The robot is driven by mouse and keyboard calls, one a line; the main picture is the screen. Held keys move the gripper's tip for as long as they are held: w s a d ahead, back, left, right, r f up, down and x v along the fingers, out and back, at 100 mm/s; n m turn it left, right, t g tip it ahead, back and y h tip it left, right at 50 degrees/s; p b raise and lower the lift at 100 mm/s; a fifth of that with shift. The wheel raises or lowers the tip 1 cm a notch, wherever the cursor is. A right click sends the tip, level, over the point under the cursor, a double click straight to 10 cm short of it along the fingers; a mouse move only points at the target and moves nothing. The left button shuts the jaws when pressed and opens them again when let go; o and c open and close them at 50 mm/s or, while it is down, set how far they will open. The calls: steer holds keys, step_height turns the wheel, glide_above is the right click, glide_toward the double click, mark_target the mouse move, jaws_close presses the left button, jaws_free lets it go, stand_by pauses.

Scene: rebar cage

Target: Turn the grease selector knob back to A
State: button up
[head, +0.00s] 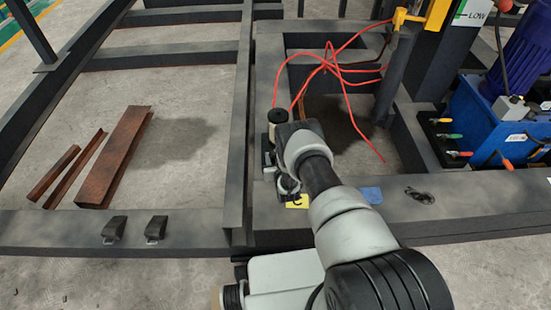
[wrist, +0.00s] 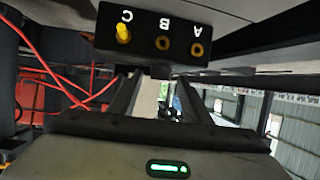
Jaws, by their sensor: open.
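In the wrist view a dark selector block (wrist: 145,50) hangs at the top, with white letters A, B and C upside down. A yellow knob-like piece (wrist: 123,35) sits at the C mark, at left. Brass-coloured rings sit at B (wrist: 163,43) and A (wrist: 196,49). My gripper (wrist: 157,76) is open and empty, its two dark fingers spread just below the block in the picture. I cannot tell whether they touch it. In the head view my arm covers most of the gripper and block, beside a black-capped canister (head: 278,119) on the frame.
Red hoses (head: 330,67) run close behind the gripper. A yellow tag (head: 297,201), blue cloth (head: 371,195) and black cable (head: 419,197) lie on the dark beam. Rusty steel pieces (head: 117,155) lie on the floor at left. A blue unit (head: 490,125) with coloured levers stands at right.

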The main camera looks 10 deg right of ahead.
steer(key=shift+w+f, duration=0.2)
steer(key=shift+w, duration=0.4)
steer(key=c, duration=1)
steer(key=shift+c, duration=0.2)
steer(key=shift+d+y, duration=0.15)
steer(key=shift+y, duration=0.15)
steer(key=n+y, duration=0.2)
steer(key=n+g+y, duration=0.1)
steer(key=shift+d+n+y, duration=0.35)
steer(key=shift+n+y, duration=0.05)
steer(key=n+g+y, duration=0.1)
steer(key=n+y, duration=0.2)
steer(key=n+g+y, duration=0.1)
steer(key=shift+w+d+g, duration=0.15)
steer(key=shift+w+g, duration=0.1)
steer(key=shift+g, duration=0.05)
steer(key=shift+n+g+y, duration=0.4)
steer(key=shift+n+y, duration=0.2)
